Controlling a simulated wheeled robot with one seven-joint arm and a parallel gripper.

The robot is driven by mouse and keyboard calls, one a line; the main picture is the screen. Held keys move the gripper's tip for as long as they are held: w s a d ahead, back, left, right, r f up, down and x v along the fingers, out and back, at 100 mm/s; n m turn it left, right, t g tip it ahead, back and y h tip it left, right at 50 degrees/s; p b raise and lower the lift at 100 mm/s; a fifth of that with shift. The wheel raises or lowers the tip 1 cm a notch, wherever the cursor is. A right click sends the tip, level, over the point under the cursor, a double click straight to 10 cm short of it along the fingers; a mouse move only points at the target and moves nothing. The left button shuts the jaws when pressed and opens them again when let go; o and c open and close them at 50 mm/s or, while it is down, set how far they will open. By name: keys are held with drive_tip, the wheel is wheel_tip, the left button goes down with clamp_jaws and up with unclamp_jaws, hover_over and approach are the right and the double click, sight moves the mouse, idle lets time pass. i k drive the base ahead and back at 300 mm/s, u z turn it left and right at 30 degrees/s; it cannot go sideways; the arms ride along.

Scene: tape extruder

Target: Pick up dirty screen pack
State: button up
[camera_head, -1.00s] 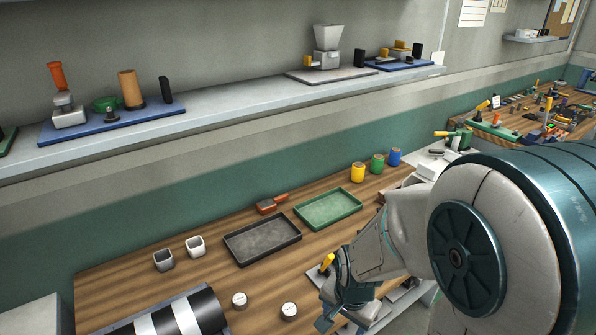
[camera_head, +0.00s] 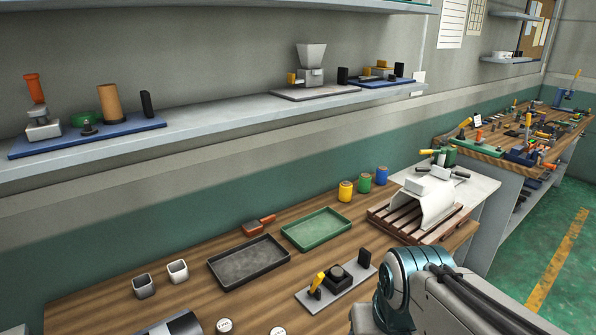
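I cannot make out for certain which item is the dirty screen pack. Two small round pieces with pale, marked tops, one at the left (camera_head: 224,325) and one at the right (camera_head: 277,332), stand at the bottom edge of the wooden bench. A dark tray (camera_head: 249,262) and a green tray (camera_head: 316,230) lie behind them and look empty. My arm shows at the lower right, but my gripper is out of view below the frame.
A red-handled tool (camera_head: 259,226) and yellow, green and blue cans stand behind. A white arched cover (camera_head: 427,205) sits on a slatted base at the right. A shelf (camera_head: 220,121) runs above.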

sight(336, 273)
drive_tip(key=z, duration=0.45)
drive_tip(key=k, duration=0.6)
drive_tip(key=z, duration=0.7)
drive_tip(key=i, duration=0.9)
drive_tip(key=u, duration=1)
drive_tip(key=i, duration=0.65)
drive_tip(key=u, duration=0.7)
